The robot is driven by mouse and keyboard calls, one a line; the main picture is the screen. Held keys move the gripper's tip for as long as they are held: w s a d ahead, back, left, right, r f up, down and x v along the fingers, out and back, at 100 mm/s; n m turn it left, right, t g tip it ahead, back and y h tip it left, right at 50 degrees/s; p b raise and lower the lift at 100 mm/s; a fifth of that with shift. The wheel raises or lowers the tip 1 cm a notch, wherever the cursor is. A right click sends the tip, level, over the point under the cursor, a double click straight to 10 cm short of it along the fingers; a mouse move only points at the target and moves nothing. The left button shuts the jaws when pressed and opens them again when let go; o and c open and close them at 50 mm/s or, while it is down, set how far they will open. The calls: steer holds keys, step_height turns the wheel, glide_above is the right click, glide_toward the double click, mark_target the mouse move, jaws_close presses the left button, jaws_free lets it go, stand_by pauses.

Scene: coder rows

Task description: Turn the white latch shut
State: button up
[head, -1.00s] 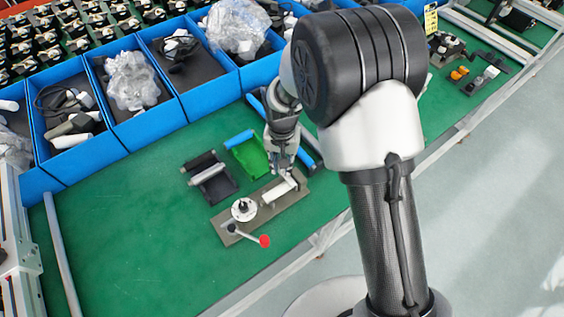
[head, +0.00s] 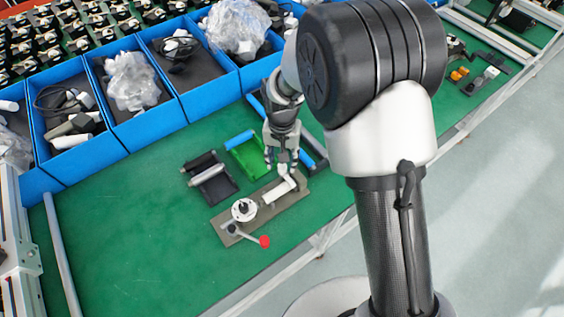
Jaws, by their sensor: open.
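The white latch (head: 278,192) lies on the right part of a grey-brown base plate (head: 258,212) on the green table. My gripper (head: 282,170) points down at the latch's far right end, with its fingers open. Whether the fingers touch the latch is too small to tell. A round white dial with a dark centre (head: 244,209) sits on the plate's left part. A lever with a red knob (head: 264,242) reaches out from the plate's near left end.
A dark tray with a grey roller (head: 208,176) and a green tray (head: 249,157) lie behind the plate. Blue bins (head: 157,121) with cables and plastic bags line the back. The table left of the plate is clear.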

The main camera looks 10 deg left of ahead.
step_height(320, 180, up, 9)
steer(key=shift+r, duration=0.2)
stand_by(0.4)
steer(key=s+d+r+t, duration=0.1)
steer(key=s+d+r, duration=0.2)
steer(key=d+r, duration=0.45)
steer(key=s+d+r+t, duration=0.1)
steer(key=s+d+r, duration=0.3)
steer(key=d+r, duration=0.3)
steer(key=s+d+t+b, duration=0.1)
steer(key=s+d+t, duration=0.1)
steer(key=s+d, duration=0.9)
steer(key=shift+s+r+m+t, duration=0.3)
steer(key=shift+s+r, duration=0.05)
steer(key=shift+s, duration=0.65)
